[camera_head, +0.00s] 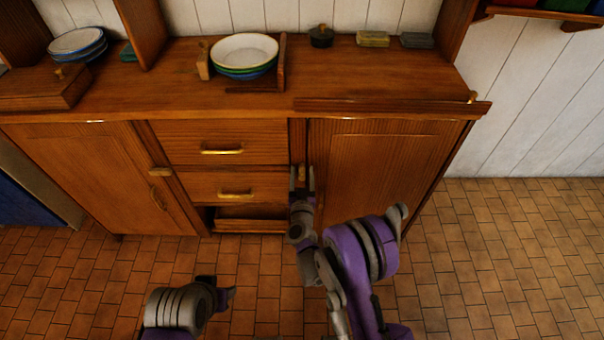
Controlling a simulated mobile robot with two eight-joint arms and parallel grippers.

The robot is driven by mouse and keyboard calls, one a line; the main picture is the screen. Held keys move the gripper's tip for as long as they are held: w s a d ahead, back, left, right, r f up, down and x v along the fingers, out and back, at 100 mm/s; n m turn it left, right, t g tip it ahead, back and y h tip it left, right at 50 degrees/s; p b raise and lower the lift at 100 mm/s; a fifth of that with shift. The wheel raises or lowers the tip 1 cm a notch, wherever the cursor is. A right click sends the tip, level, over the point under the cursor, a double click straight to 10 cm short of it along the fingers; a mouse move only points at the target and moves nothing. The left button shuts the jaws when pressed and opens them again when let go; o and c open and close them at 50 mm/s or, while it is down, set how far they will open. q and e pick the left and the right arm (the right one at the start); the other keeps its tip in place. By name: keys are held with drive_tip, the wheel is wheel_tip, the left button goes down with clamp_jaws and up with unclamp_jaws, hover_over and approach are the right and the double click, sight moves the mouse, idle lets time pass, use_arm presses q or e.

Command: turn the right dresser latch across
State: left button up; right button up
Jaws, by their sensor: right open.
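The wooden dresser (390,170) stands against the wall, with a door at the right and another at the left. The right latch (299,172) is a small brass-coloured piece at the left edge of the right door. My right gripper (302,180) is open at this latch, with its fingers around or just in front of it. I cannot tell whether they touch it, and the gripper partly hides it. The left latch (160,173) lies across the edge of the left door. My left arm shows low in the picture; its gripper (228,296) is small and its jaws are unclear.
Two drawers with brass handles (222,151) sit between the doors, above an open lower compartment (250,222). Stacked bowls (244,55) stand in a wooden rack on the top. The tiled floor (500,260) is clear at the right.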

clamp_jaws()
idle(0.5)
drive_tip(key=m+b, duration=0.2)
drive_tip(key=m, duration=0.1)
drive_tip(key=shift+d+f, duration=0.2)
drive_tip(key=shift+d, duration=0.1)
drive_tip(key=shift+d+f+m+b, duration=0.25)
drive_tip(key=shift+m+b, duration=0.65)
drive_tip(key=shift+m, duration=1.55)
drive_tip(key=shift+d+f+m+b, duration=0.25)
drive_tip(key=shift+m+b, duration=0.65)
drive_tip(key=shift+m, duration=1.6)
drive_tip(key=shift+d+f+m+b, duration=0.25)
drive_tip(key=shift+m+b, duration=0.65)
drive_tip(key=shift+m, duration=1.55)
